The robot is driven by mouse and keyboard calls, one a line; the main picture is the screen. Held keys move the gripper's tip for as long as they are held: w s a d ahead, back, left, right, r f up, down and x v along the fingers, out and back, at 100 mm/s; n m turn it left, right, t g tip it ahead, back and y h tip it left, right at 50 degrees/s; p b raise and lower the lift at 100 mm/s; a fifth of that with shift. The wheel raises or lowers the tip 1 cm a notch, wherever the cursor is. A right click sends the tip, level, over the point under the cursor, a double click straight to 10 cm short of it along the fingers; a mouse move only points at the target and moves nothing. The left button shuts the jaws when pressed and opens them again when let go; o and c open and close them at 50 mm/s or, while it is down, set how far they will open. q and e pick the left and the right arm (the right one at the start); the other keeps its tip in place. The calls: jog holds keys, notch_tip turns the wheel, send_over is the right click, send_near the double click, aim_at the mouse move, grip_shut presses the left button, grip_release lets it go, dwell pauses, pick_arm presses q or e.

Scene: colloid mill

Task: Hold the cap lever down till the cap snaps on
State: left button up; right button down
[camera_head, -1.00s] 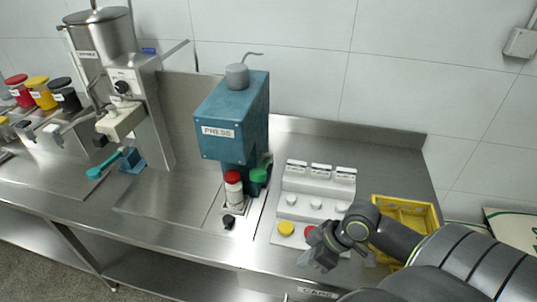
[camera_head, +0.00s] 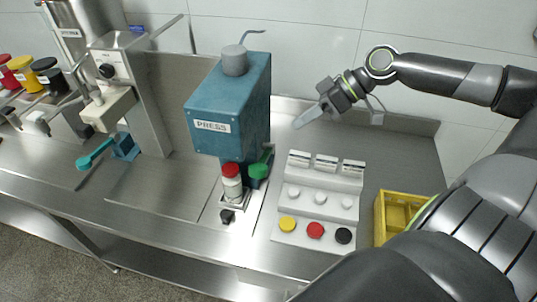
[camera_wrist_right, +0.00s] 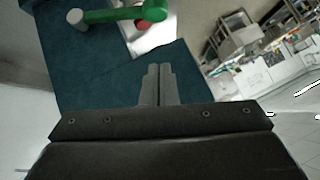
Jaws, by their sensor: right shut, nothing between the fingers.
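The blue-green press (camera_head: 228,100) stands mid-counter, marked PRESS. Under its head a white bottle (camera_head: 232,190) stands upright with a red cap (camera_head: 231,170) on top; I cannot tell how firmly the cap sits. A green lever (camera_head: 260,167) is at the press's right side; it also shows at the top of the right wrist view (camera_wrist_right: 115,15). My right gripper (camera_head: 300,121) is shut and empty, above the counter to the right of the press, apart from the lever. Its closed fingers (camera_wrist_right: 158,72) point toward the press in the wrist view. My left gripper is out of view.
A pale stepped rack (camera_head: 318,205) with yellow, red and black caps stands right of the press. A yellow crate (camera_head: 380,222) is further right. The mill (camera_head: 125,80) stands left, with a teal-handled clamp (camera_head: 122,146) before it. The back right counter is clear.

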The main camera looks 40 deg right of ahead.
jog(key=shift+s, duration=0.1)
jog(key=shift+a+f, duration=0.1)
jog(key=b, duration=0.1)
send_near(255, 167)
jog(key=shift+w+a, duration=1.45)
jog(key=shift+w, duration=0.25)
jog(key=f, duration=0.2)
jog(key=s+f+p, duration=0.1)
jog(key=shift+a+f, duration=0.15)
jog(key=shift+a, duration=0.25)
jog(key=shift+f, duration=0.2)
